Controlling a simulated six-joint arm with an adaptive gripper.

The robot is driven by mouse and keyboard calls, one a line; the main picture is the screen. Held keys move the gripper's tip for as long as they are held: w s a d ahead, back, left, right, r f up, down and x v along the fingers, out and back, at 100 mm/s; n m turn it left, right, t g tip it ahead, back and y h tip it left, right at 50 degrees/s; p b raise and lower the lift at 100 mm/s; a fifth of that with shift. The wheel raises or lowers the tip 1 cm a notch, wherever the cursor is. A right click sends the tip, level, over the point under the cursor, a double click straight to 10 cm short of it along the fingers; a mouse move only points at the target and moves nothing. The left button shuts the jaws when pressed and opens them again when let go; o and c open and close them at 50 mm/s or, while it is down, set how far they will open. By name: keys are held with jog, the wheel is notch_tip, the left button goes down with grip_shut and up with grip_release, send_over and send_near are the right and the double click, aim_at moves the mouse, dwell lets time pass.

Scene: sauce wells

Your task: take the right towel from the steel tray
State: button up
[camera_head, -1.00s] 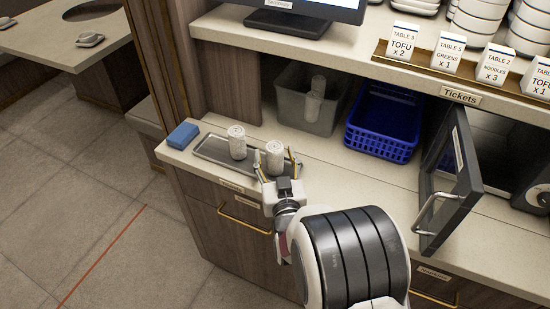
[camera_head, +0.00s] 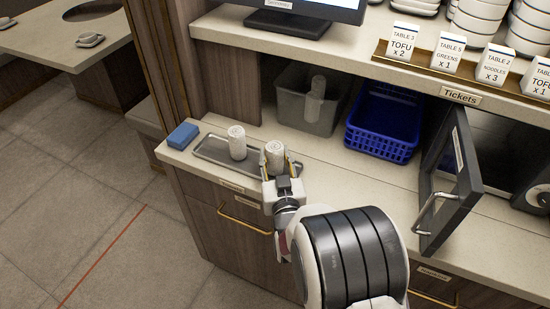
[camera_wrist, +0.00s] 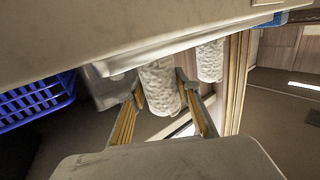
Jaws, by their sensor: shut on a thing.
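The steel tray (camera_head: 212,148) lies on the counter near its left end. Two rolled white towels stand upright on it. The left towel (camera_head: 237,143) is free, and it also shows in the wrist view (camera_wrist: 210,62). The right towel (camera_head: 275,153) stands at the tray's right end. My gripper (camera_head: 276,171) is shut on the right towel, one finger on each side. In the wrist view my gripper (camera_wrist: 160,100) has its yellow-padded fingers on both sides of the right towel (camera_wrist: 158,84). The towel's lower part is partly hidden by my gripper in the head view.
A blue sponge (camera_head: 183,135) lies left of the tray. Behind, under the shelf, stand a grey bin (camera_head: 297,105) with a towel roll and a blue basket (camera_head: 381,128). An open dark door (camera_head: 452,190) with a handle stands at the right.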

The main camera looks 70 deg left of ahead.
jog(key=shift+r, duration=0.15)
jog(key=shift+r, duration=4.85)
